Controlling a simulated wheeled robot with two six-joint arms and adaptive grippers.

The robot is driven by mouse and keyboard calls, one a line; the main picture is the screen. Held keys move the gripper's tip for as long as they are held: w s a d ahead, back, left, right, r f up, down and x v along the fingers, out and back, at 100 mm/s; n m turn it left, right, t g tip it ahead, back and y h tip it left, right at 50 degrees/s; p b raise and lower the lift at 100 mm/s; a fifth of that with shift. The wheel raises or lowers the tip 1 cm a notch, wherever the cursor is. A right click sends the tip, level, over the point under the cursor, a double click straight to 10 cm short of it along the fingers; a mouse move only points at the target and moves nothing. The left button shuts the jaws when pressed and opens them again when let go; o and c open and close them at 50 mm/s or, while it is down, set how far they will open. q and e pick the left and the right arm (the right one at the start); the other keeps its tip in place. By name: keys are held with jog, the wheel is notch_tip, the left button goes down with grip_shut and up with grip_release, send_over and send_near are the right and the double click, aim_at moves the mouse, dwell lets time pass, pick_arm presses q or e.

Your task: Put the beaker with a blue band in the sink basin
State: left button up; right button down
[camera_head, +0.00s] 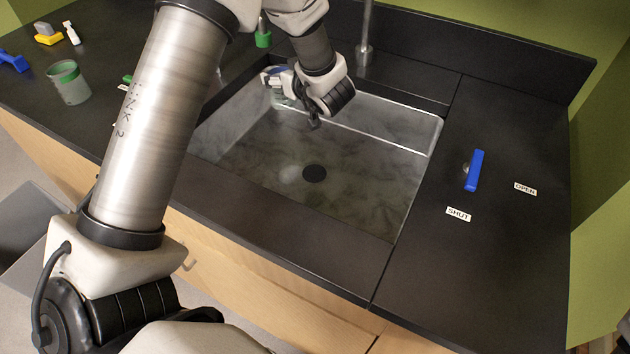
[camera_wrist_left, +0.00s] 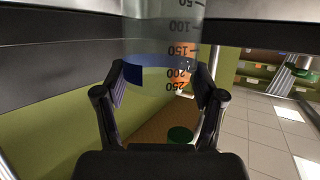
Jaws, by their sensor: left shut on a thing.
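The clear beaker with a blue band (camera_wrist_left: 165,62) fills the top middle of the left wrist view, with its black volume marks showing. My left gripper (camera_wrist_left: 162,82) is shut on it, with one finger on each side near the band. In the head view the gripper (camera_head: 288,84) is over the far left part of the sink basin (camera_head: 262,180), and only a small part of the beaker (camera_head: 273,76) shows beside it. I cannot tell whether the beaker touches the basin. The basin has a dark round drain. My right gripper is not in view.
A beaker with a green band (camera_head: 69,88) stands on the counter at the left. A metal post (camera_head: 365,45) rises behind the basin. The basin's front and right floor is clear.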

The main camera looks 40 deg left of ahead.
pick_arm(q)
jog(key=shift+s+a+f+n+g+y+b, duration=0.4)
jog(key=shift+s+a+f+n+g+b, duration=0.1)
jog(key=shift+s+a+f+n+g, duration=0.45)
notch_tip(320, 180, down, 9)
jog(key=shift+a+f, duration=0.15)
jog(key=shift+s+f, duration=0.15)
jog(key=o, duration=1.1)
jog(key=shift+o, duration=0.2)
jog(key=shift+r, duration=0.25)
jog(key=v, duration=1.2)
jog(key=shift+w, duration=0.2)
